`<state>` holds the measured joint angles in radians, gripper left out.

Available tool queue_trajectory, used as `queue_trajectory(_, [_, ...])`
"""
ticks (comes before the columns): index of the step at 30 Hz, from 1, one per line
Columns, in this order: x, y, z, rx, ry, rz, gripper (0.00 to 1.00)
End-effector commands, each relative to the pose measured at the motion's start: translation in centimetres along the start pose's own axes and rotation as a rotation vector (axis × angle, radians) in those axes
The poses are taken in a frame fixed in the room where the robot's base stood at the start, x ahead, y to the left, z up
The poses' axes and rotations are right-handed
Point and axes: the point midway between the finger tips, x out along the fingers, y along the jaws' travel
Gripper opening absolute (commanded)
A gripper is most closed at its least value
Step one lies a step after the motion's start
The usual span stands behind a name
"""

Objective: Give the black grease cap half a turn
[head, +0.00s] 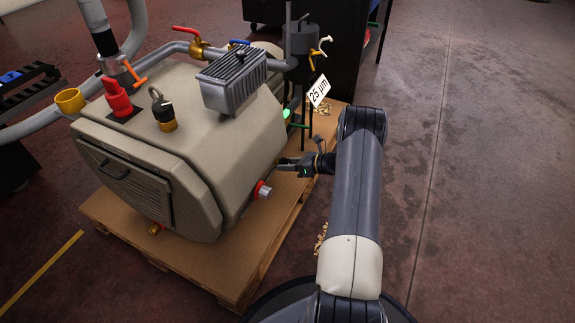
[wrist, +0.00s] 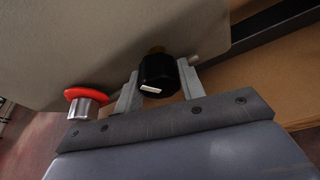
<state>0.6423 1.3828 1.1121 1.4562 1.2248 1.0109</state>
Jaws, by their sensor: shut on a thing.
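The black grease cap (wrist: 159,72) shows in the wrist view, a dark faceted cap with a white mark on its lower face. It sits in front of a brass fitting (wrist: 156,50) on the side of the beige pump housing. My gripper (wrist: 160,85) has one finger on each side of the cap and is shut on it. In the head view my gripper (head: 284,164) reaches the right side of the housing from the right. The cap cannot be made out clearly there.
A red-collared metal fitting (wrist: 86,102) stands left of the cap on the same housing (head: 190,130); it also shows in the head view (head: 262,190). The pump rests on a wooden pallet (head: 225,275). Open floor (head: 480,170) lies to the right.

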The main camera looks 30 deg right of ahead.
Motion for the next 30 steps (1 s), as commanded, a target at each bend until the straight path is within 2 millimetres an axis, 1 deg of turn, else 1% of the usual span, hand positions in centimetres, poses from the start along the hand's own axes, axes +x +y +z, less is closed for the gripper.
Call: queue_trajectory(30, [0.11, -0.17, -0.34, 0.902, -0.028, 0.348, 0.15])
